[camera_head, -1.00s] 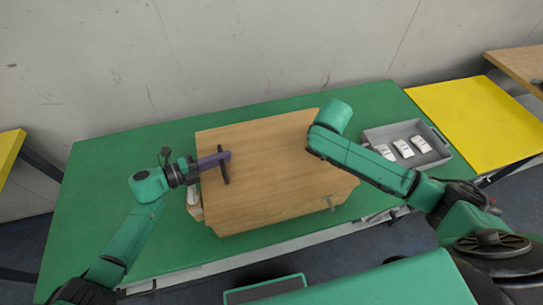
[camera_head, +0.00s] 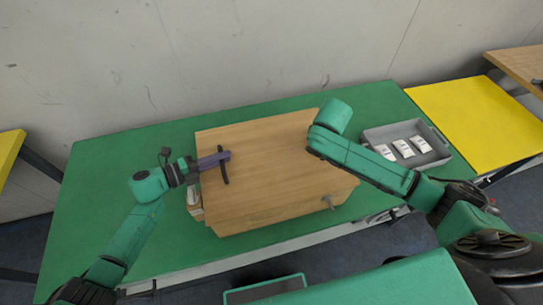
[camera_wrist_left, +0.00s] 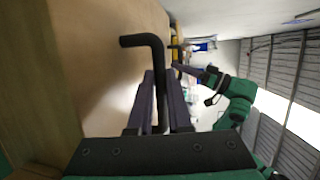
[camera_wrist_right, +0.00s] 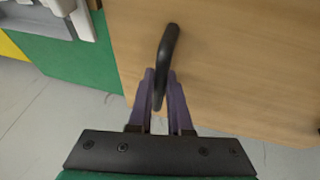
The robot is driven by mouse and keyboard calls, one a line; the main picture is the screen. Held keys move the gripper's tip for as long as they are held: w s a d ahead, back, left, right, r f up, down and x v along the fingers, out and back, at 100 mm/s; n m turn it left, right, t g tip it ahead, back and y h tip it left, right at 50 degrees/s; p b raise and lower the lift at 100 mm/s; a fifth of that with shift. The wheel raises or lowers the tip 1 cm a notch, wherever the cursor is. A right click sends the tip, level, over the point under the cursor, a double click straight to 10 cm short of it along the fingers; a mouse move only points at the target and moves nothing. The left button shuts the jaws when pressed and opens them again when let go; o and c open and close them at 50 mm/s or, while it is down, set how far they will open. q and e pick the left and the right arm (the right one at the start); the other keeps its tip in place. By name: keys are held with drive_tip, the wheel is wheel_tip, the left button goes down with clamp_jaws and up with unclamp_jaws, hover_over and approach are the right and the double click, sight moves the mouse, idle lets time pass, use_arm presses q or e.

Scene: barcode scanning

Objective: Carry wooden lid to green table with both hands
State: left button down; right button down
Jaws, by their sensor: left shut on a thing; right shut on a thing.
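The wooden lid (camera_head: 265,160) shows as a large light-brown wooden piece over the middle of the green table (camera_head: 110,165). A black handle (camera_head: 223,168) stands on its left part; the left wrist view shows this bent bar (camera_wrist_left: 150,42) too. My left gripper (camera_head: 226,156) is shut on that handle, its purple fingers on either side. In the right wrist view my right gripper (camera_wrist_right: 162,82) is shut on another black handle (camera_wrist_right: 170,45) on a wooden face. In the head view my right arm hides that gripper and handle. I cannot tell whether the lid is lifted.
A grey tray (camera_head: 437,157) with several white boxes (camera_head: 403,148) stands right of the lid, behind my right arm. A white object (camera_head: 193,195) shows at the lid's left edge. A yellow table (camera_head: 475,120) adjoins at right. The green table's left part is clear.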

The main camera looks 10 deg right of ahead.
idle(0.6)
